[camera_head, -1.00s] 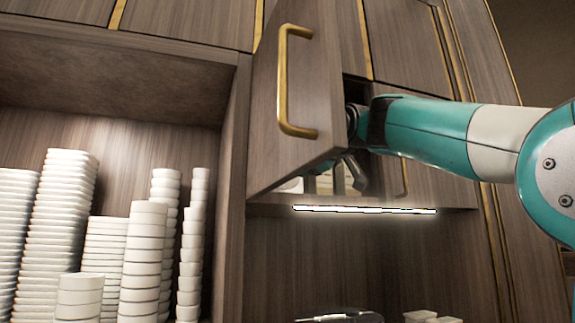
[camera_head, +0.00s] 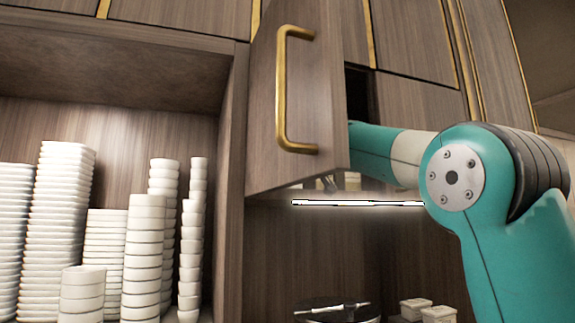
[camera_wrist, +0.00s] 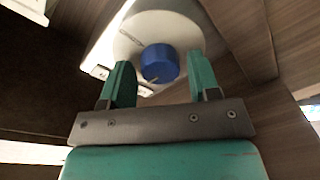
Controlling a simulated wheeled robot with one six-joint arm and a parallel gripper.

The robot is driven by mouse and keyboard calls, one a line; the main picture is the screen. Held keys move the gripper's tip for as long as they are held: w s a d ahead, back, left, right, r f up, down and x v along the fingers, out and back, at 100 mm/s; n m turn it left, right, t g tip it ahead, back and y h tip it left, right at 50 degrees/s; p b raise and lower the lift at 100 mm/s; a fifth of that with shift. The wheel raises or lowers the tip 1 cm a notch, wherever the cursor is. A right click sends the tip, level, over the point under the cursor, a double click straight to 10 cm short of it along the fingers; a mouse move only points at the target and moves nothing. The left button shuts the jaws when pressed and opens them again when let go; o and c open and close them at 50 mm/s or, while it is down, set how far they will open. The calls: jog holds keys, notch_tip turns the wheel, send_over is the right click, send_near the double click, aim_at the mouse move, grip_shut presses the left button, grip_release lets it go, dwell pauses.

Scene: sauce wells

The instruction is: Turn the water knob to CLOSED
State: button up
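The blue water knob (camera_wrist: 160,63) sits on the face of a round white unit (camera_wrist: 187,32) in the wrist view. A pointer-like mark shows on the knob's lower edge, but I cannot read its setting. My gripper (camera_wrist: 160,77) is open, with one teal finger to each side of the knob and visible gaps between. I cannot tell how far the knob is from the fingertips in depth. In the head view, my arm reaches in behind the open cabinet door (camera_head: 298,100), which hides the knob and most of my gripper.
The door has a brass handle (camera_head: 283,90) and stands open in front of my arm. A light strip (camera_head: 355,203) runs under the cabinet. Stacks of white dishes (camera_head: 62,220) fill the left shelf. Small white containers (camera_head: 438,313) stand below on the right.

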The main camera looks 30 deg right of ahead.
jog(key=c, duration=0.7)
jog(key=shift+m+b, duration=0.3)
jog(key=shift+m, duration=0.1)
jog(key=shift+m+t+h+b, duration=0.35)
jog(key=shift+m+b, duration=0.85)
jog(key=shift+m, duration=2.95)
jog(key=shift+m+t+h+b, duration=0.15)
jog(key=shift+m+h+b, duration=0.65)
jog(key=shift+m, duration=3.35)
jog(key=shift+y+b, duration=0.35)
